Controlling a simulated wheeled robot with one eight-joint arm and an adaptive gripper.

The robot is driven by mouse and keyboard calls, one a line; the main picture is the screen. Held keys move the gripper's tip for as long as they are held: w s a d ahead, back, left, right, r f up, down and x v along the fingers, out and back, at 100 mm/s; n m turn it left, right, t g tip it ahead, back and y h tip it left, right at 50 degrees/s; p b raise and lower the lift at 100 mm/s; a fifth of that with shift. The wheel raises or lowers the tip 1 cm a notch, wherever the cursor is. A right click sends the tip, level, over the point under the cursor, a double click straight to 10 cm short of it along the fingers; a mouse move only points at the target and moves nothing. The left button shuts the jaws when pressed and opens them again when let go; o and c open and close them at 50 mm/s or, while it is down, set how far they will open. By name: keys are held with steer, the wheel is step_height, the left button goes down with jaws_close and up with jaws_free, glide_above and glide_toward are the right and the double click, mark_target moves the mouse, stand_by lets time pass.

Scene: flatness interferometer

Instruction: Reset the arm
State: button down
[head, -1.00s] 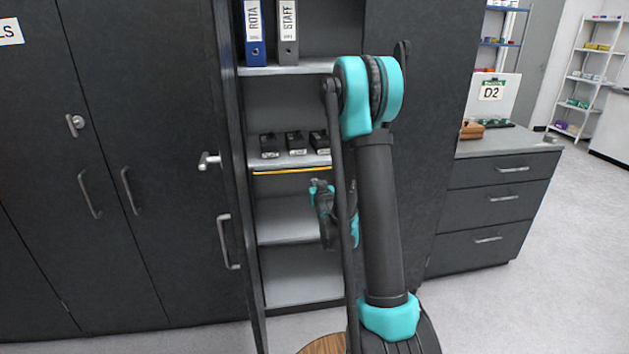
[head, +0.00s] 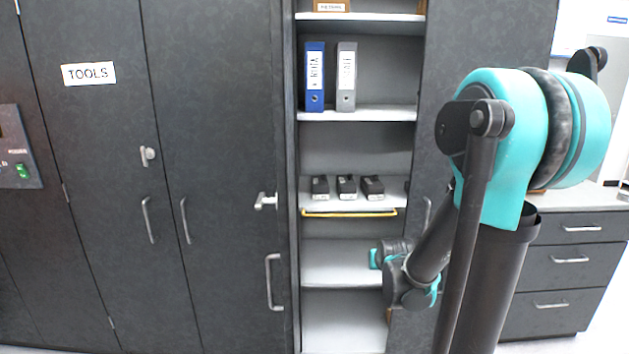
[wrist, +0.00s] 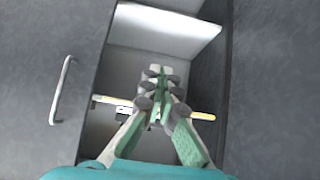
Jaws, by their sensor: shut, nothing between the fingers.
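My gripper (wrist: 158,75) shows in the wrist view with its green and grey fingers together and nothing between them. It points into the open shelf bay of the dark cabinet. In the head view my arm rises at the right, and its teal and black wrist end is low in front of the lower shelves. The fingers cannot be made out there.
The open bay holds a blue binder (head: 315,77), a grey binder (head: 346,77) and three small black boxes (head: 346,187). A yellow bar (head: 349,213) runs under the boxes' shelf. Closed dark doors (head: 215,140) stand left; drawers (head: 565,260) stand right.

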steer(key=s+f+g, duration=0.2)
steer(key=s, duration=0.8)
steer(key=s+f+g, duration=0.3)
steer(key=s, duration=0.8)
steer(key=shift+s+a, duration=0.15)
steer(key=shift+s, duration=0.15)
